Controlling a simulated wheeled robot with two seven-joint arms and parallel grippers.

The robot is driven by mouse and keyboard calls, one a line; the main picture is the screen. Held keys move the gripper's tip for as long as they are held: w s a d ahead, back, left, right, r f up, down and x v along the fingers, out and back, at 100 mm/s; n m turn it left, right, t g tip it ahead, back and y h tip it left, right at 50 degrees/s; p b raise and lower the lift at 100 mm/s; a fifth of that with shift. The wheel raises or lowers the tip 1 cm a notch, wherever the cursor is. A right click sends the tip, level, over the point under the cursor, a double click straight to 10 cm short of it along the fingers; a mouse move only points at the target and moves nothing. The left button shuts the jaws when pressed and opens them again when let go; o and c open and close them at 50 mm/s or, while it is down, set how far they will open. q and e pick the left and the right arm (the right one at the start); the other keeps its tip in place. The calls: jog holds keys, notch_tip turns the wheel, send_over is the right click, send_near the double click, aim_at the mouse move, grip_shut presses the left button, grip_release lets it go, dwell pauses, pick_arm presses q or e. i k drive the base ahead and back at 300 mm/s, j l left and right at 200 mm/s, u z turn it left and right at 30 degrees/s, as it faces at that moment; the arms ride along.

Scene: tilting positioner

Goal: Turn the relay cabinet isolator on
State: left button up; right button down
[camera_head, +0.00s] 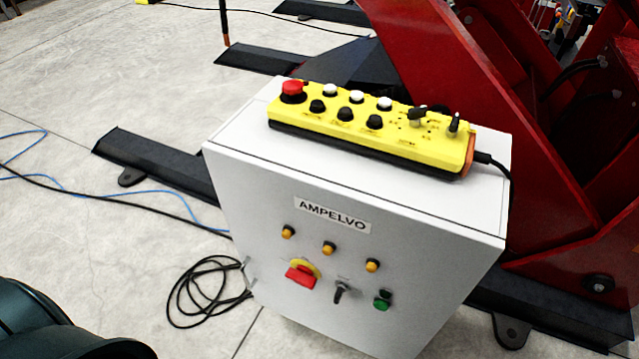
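The relay cabinet (410,215) is a white box labelled AMPELVO, standing in the middle of the view. Its isolator (301,274) is a red handle on a yellow plate, low on the left of the front face. The handle looks roughly horizontal, tilted slightly; its marked position is too small to read. To its right on the same face are a black selector switch (341,291) and a green and black button pair (382,300). Three amber lamps (329,248) sit above them. Neither of my grippers shows.
A yellow pendant (345,141) with a red stop button lies on the cabinet top, its cable leaving at the right. The red positioner frame (470,110) stands close behind and right. A coiled black cable (190,290) and blue cable (100,195) lie on the floor.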

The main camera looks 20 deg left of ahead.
aim_at(302, 277)
jog(key=u, duration=0.8)
